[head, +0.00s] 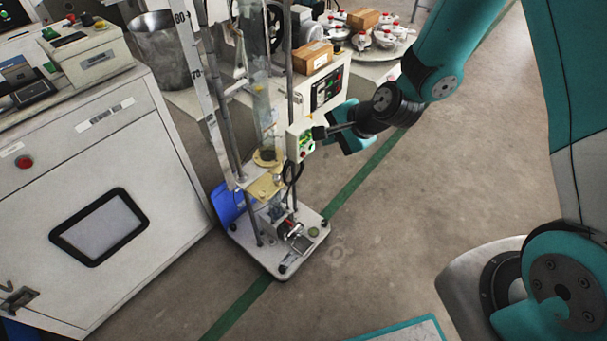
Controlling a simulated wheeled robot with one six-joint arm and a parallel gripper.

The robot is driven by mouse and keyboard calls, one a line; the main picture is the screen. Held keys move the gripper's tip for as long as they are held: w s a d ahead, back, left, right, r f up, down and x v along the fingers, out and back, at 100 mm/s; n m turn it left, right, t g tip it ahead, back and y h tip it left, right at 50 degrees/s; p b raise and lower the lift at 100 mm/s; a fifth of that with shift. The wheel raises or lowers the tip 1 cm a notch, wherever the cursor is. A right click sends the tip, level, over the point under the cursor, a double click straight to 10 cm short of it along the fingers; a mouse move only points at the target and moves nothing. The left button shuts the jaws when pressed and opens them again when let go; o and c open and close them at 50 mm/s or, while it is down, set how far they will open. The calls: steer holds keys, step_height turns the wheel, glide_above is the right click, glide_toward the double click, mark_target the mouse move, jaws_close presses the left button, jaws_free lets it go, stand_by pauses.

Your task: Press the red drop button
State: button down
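A small pale control box (300,141) is mounted on the drop tester's upright frame (289,90), near the picture's middle. Green parts show on its face; I cannot make out a red button there, and my gripper covers part of its right side. My gripper (318,132) reaches in from the right, its dark narrow tip at the box's right edge. I cannot tell whether it touches. The fingers look closed together and hold nothing visible.
A white cabinet (150,160) with a red round knob (24,162) stands at the left. Behind the tester are a panel box (327,88), a brown carton (311,57) and a round table (375,68) with several red-topped pots. The floor (400,215) in front is clear.

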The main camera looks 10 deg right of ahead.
mark_target(303, 155)
steer(key=w+d+f+m+t+h+b, duration=0.1)
steer(key=d+f+m+b, duration=0.1)
steer(key=f, duration=0.6)
steer(key=d+f+m+t+h+b, duration=0.1)
steer(key=d+f+m+b, duration=0.2)
steer(key=f, duration=0.6)
steer(key=shift+w+d+m, duration=0.15)
steer(key=shift+w+m, duration=0.2)
steer(key=shift+m, duration=0.35)
steer(key=w+a, duration=0.5)
steer(key=w, duration=0.2)
steer(key=shift+p, duration=0.4)
steer(key=shift+w+a+r, duration=0.1)
steer(key=shift+w+a, duration=0.1)
steer(key=shift+w+a, duration=0.15)
steer(key=shift+w, duration=0.1)
